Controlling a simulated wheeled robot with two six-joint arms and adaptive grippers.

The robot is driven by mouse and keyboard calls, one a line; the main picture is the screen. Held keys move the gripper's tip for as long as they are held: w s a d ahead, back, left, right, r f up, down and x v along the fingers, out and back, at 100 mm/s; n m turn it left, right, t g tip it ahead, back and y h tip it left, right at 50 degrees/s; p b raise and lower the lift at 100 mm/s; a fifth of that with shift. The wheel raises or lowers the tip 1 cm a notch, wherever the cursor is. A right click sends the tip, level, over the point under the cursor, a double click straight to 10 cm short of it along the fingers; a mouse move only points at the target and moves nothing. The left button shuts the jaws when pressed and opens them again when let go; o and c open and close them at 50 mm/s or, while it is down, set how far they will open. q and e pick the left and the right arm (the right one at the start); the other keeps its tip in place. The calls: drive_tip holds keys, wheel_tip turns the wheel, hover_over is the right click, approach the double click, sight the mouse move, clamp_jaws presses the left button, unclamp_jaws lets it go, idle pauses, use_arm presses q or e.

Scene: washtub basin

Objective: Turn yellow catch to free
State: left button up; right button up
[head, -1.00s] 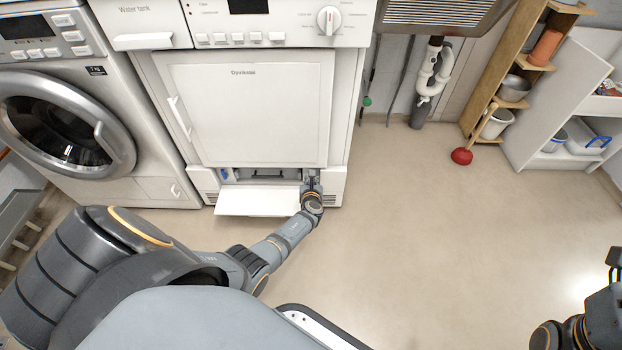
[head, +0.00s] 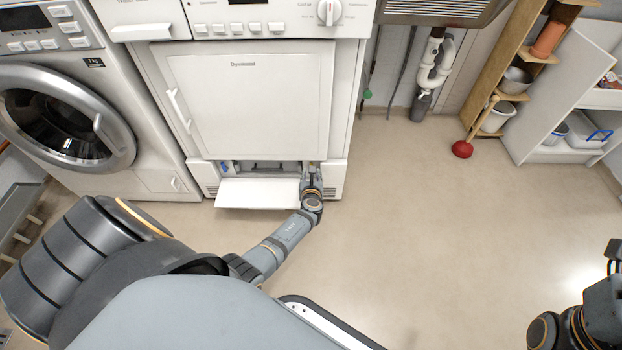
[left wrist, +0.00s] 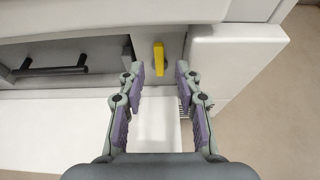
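The yellow catch (left wrist: 159,58) shows in the left wrist view as a small upright lever on a pale panel, at the right end of the opening at the dryer's base. My left gripper (left wrist: 160,78) is open, with one finger on each side of the catch and nothing held. I cannot tell whether either finger touches it. In the head view my left gripper (head: 311,171) is at the right side of that opening and hides the catch. Only part of my right arm shows at the lower right edge; its fingers are not seen.
The dryer's lower flap (head: 257,193) hangs open in front of the opening. A black handle bar (left wrist: 50,71) sits inside it. A washing machine (head: 70,130) stands to the left. A red plunger (head: 462,149) stands by the shelf at right; the floor between is clear.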

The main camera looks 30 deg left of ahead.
use_arm(q)
drive_tip(key=shift+v, duration=2.75)
